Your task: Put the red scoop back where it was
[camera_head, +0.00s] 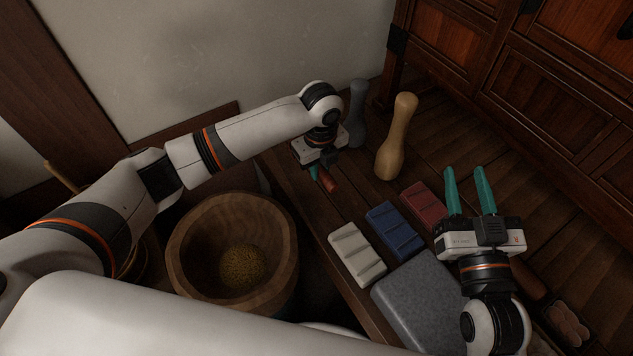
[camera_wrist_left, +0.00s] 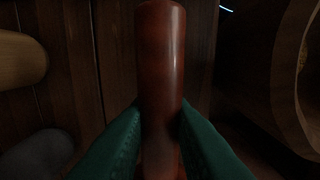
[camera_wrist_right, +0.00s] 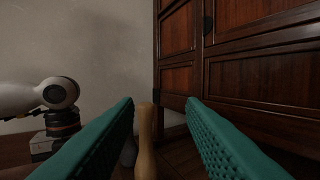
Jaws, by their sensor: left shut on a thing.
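My left gripper (camera_head: 314,170) is shut on the red-brown handle of the red scoop (camera_head: 328,182), near the far end of the dark wooden bench. In the left wrist view the handle (camera_wrist_left: 161,70) stands between the teal fingers (camera_wrist_left: 161,125); the scoop's other end is hidden. A red grooved block (camera_head: 422,204), a blue grooved block (camera_head: 395,231) and a white grooved block (camera_head: 357,253) lie in a row on the bench. My right gripper (camera_head: 470,180) is open and empty beside the red block; its fingers (camera_wrist_right: 162,105) are apart.
A wooden tub (camera_head: 187,243) with yellow grain (camera_head: 242,266) stands left of the bench. A tan pestle-like piece (camera_head: 396,140) and a grey one (camera_head: 357,112) stand behind. A grey slab (camera_head: 415,300) lies in front of the blocks. A wooden cabinet (camera_head: 560,85) is at right.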

